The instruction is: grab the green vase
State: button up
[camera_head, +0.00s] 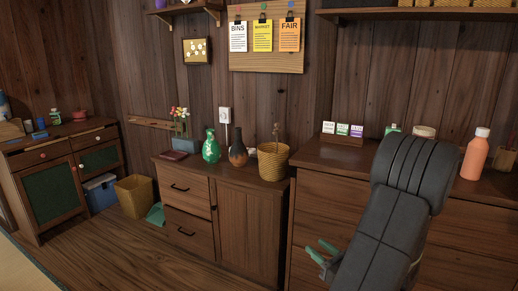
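The green vase (211,148) stands upright on the low wooden cabinet (245,176) at the middle of the view. It has a narrow neck and a rounded body with pale marks. A dark vase with an orange-brown lower part (238,153) stands just to its right. My gripper (323,252) is at the lower right, in front of the larger dresser and well apart from the vase. Its two green-tipped fingers show a gap, and I see nothing between them. My arm hides part of the dresser.
A woven basket (273,163) stands right of the dark vase. A flower planter (181,141) and a dark red book (173,156) are to the left. The dresser (335,205) carries an orange bottle (475,155). Open wooden floor (150,255) lies before the low cabinet.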

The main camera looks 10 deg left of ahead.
aim_at(212, 151)
jog(key=i+j+z, duration=0.3)
jog(key=j, duration=0.2)
jog(key=i+j+z, duration=0.1)
jog(key=j+z, duration=0.15)
jog(key=j, duration=0.25)
jog(key=i+j+z, duration=0.1)
jog(key=j+z, duration=0.2)
jog(key=j, duration=0.25)
jog(key=i+j+z, duration=0.1)
jog(key=j+z, duration=0.15)
jog(key=j, duration=0.3)
jog(key=i+j, duration=0.1)
jog(key=j, duration=1.4)
jog(key=j+z, duration=0.15)
jog(key=j, duration=1.35)
jog(key=i, duration=0.05)
